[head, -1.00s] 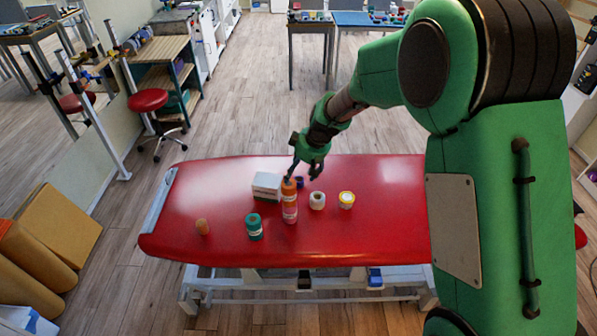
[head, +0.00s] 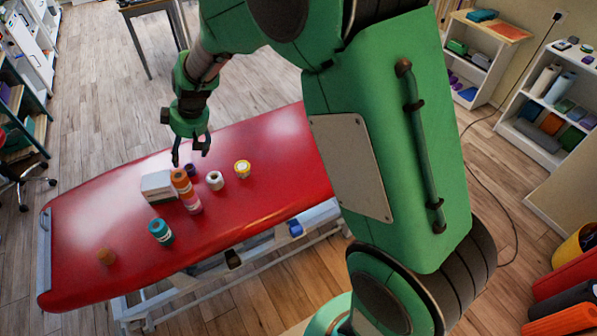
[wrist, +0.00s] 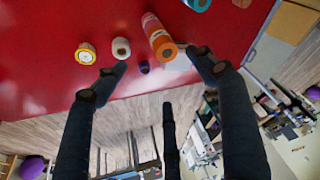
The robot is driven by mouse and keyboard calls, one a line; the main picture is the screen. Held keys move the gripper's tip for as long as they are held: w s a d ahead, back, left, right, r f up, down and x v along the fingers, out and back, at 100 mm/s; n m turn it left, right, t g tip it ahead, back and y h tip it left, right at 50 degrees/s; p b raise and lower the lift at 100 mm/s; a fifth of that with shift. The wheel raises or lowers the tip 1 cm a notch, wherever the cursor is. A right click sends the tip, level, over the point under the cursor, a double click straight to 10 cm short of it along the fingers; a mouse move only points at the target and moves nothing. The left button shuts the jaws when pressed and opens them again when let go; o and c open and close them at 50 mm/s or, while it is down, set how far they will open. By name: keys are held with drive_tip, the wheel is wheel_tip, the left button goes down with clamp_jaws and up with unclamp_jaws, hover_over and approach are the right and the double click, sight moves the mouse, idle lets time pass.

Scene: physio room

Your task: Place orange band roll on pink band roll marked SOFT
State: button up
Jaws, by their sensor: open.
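The orange band roll (head: 180,180) stands on top of the pink band roll (head: 192,204) on the red treatment table (head: 110,210). The two look stacked in one column. The pink roll's SOFT marking is too small to read. In the wrist view the orange roll (wrist: 165,48) is seen end-on, with the pink roll (wrist: 152,24) behind it. My gripper (head: 189,156) is open and empty, just above and behind the stack, apart from it. Its fingers (wrist: 160,75) spread wide in the wrist view.
A white box (head: 156,187) stands left of the stack, with a small dark purple roll (head: 190,169) behind. A white roll (head: 215,181) and a yellow-rimmed roll (head: 242,169) stand right. A teal roll (head: 161,233) and brown object (head: 106,257) are at front left.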

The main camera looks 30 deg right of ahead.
drive_tip(key=s+d+r+m, duration=0.2)
drive_tip(key=s+d+r, duration=0.4)
drive_tip(key=s+r, duration=0.45)
drive_tip(key=s+d+r+m+h, duration=0.1)
drive_tip(key=s+d+r+m, duration=0.1)
drive_tip(key=s, duration=0.7)
drive_tip(key=s+d+r+m+t+h, duration=0.1)
drive_tip(key=s+d, duration=0.4)
drive_tip(key=s, duration=0.5)
drive_tip(key=s+d+r+m+t, duration=0.1)
drive_tip(key=s+d+r+m, duration=0.2)
drive_tip(key=s, duration=0.6)
wheel_tip(320, 180, up, 2)
drive_tip(key=shift+s+d+r+h, duration=0.25)
drive_tip(key=shift+s+d+h, duration=0.15)
drive_tip(key=shift+d, duration=0.3)
